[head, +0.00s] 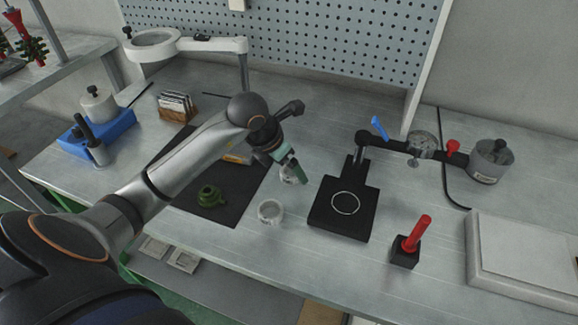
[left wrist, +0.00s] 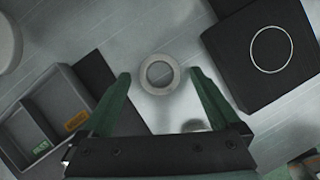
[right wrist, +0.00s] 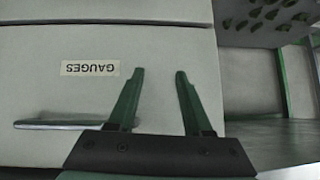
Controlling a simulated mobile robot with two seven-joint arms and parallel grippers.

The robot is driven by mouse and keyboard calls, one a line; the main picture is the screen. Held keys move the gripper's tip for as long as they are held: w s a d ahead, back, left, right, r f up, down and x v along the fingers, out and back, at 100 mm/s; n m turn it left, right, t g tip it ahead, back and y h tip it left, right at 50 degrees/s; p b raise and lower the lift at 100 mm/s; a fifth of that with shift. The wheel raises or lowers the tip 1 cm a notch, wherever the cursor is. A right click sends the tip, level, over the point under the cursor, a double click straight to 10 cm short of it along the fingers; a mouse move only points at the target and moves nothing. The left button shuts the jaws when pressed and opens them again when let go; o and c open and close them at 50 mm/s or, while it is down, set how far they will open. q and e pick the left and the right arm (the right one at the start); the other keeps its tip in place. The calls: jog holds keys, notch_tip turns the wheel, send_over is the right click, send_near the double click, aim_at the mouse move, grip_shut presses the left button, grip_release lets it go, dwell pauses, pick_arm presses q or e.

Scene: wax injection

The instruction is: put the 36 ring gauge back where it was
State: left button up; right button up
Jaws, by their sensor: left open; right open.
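My left gripper (head: 296,171) is open above the table. In the left wrist view its fingertips (left wrist: 160,75) stand on either side of a grey metal ring (left wrist: 158,74), apart from it. A second pale ring (head: 270,211) lies on the table nearer the front. No size mark is readable on either. My right gripper (right wrist: 160,74) is open and empty in front of a pale drawer front labelled GAUGES (right wrist: 90,68); it is outside the head view.
A black stand (head: 325,222) bearing a pale circle is right of the rings. A red-handled tool (head: 414,240) stands front right. The drawer has a metal handle (right wrist: 65,125).

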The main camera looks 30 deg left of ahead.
pick_arm(q)
jog(key=v, duration=1.1)
jog(key=shift+p, duration=0.45)
jog(key=shift+d+r, duration=0.1)
